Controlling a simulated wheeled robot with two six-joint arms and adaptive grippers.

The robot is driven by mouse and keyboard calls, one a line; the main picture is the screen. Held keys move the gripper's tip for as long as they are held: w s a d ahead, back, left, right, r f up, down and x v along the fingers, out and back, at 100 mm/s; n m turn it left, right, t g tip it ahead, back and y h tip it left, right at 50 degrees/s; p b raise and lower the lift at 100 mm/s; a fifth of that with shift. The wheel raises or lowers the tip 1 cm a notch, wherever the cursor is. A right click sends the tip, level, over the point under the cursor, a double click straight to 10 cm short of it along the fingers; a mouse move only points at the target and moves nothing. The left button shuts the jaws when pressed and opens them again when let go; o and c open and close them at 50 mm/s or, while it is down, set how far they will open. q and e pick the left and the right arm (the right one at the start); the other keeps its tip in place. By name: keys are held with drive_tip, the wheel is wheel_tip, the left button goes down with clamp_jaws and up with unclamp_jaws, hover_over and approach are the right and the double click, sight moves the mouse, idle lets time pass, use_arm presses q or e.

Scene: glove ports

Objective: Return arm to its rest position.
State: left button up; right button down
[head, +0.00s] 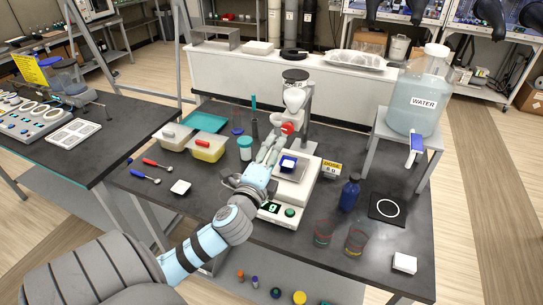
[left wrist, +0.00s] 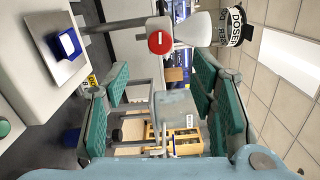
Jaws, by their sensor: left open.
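My left arm comes in from the lower left in the head view and reaches over the black bench. My left gripper (head: 271,150) is beside the scale, just left of the weighing pan. In the left wrist view its teal-padded fingers (left wrist: 165,105) stand apart with nothing between them. The red doser knob (head: 288,128) is close past the fingertips; it also shows in the left wrist view (left wrist: 159,43), outside the fingers. A blue-and-white dish (head: 288,163) sits on the scale pan. My right gripper is not in view.
The white scale (head: 283,214) and doser hopper (head: 295,97) stand nearby. Right are a blue bottle (head: 349,194), two beakers and the water tank (head: 420,100) on a stand. Bare bench lies at front left.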

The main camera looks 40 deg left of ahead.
use_arm(q)
drive_tip(key=shift+v, duration=0.75)
drive_tip(key=shift+f, duration=0.1)
